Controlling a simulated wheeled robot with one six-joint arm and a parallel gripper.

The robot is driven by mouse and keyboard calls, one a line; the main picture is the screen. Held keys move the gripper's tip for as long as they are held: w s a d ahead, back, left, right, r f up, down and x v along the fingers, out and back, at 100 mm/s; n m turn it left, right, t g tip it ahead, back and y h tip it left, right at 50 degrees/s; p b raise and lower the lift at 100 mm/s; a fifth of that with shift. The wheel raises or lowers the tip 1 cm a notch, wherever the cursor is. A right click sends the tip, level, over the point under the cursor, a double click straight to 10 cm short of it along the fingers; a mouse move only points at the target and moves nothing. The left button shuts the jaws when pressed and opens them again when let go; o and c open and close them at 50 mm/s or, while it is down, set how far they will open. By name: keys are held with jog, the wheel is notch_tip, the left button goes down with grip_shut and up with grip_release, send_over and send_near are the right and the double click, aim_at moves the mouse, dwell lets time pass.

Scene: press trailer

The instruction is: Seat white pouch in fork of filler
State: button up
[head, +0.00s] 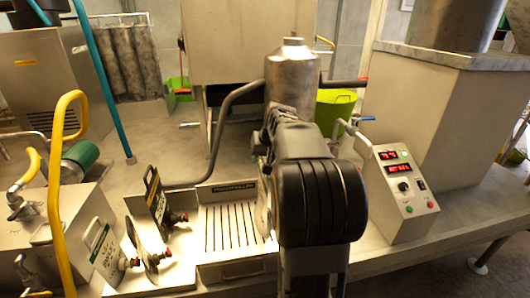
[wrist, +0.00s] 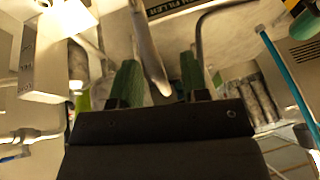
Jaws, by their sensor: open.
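My gripper (wrist: 157,70) shows in the wrist view with its two green-faced fingers apart. A pale, narrow, tapered thing (wrist: 150,50) stands between them with space on both sides. It looks like the white pouch seen edge-on, but I cannot be sure. In the head view a pale rounded edge (head: 263,214) shows just left of my arm, perhaps the same pouch. The filler's slotted tray (head: 228,228) lies left of my arm. The filler's label (wrist: 190,6) is at the top of the wrist view. The fork, and whether the pouch sits in it, cannot be made out; my arm hides that area.
A steel canister (head: 292,75) stands behind my arm, with a bent grey pipe (head: 223,125) to its left. A control box (head: 402,190) with red displays stands right. Dark-handled devices (head: 155,200) stand left of the tray. A yellow rail (head: 55,190) rises at the far left.

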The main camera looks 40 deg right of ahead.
jog(key=v, duration=1.3)
jog(key=shift+s+r, duration=0.15)
jog(key=shift+r, duration=0.15)
notch_tip(320, 180, down, 8)
jog(key=s+a, duration=0.2)
jog(key=a, duration=0.1)
jog(key=s+a+f+n, duration=0.2)
jog(key=s+a+f, duration=0.3)
jog(key=a, duration=0.5)
jog(key=s+a+f+n, duration=0.3)
jog(key=s+a+f, duration=0.2)
jog(key=a, duration=0.5)
jog(key=shift+f+n+g, duration=0.3)
jog(key=shift+f+g, duration=0.1)
jog(key=shift+f, duration=0.15)
